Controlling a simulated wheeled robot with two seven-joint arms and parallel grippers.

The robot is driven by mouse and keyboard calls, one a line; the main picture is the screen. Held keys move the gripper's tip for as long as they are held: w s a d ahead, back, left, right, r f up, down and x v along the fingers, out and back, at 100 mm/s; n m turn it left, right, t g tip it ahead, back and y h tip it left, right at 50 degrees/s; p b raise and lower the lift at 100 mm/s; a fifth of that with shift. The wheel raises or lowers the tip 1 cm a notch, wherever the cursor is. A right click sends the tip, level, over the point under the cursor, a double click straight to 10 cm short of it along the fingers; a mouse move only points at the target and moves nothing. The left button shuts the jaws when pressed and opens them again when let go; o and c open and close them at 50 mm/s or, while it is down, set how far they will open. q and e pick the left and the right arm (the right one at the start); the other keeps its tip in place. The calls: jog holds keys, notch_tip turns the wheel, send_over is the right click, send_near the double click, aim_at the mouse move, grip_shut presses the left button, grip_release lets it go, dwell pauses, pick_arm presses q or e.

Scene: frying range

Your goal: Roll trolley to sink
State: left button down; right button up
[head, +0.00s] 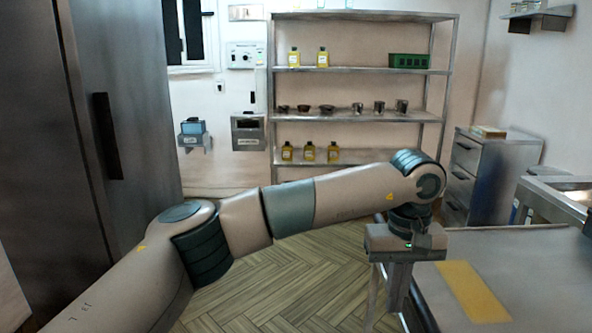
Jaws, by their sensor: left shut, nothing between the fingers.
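My left arm reaches across the view from the lower left. My left gripper (399,287) points down at the left edge of a grey metal top, its fingers together and empty. The grey top (532,262) fills the lower right and has a yellow patch (473,291) on it; I cannot tell whether it is the trolley or a fixed table. A steel unit with a basin, seemingly the sink (570,197), stands at the right edge, partly cut off. My right gripper is not in view.
A steel shelf rack (360,70) with yellow bottles, small pots and a green box (408,61) stands at the back. A drawer cabinet (490,175) is at the back right. A tall dark cabinet (130,110) is at left. The wooden floor (290,280) between is clear.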

pick_arm(q)
notch_tip(320, 180, up, 8)
jog(key=p, duration=0.3)
jog(key=shift+f+p, duration=0.15)
jog(key=shift+p, duration=0.2)
dwell(0.3)
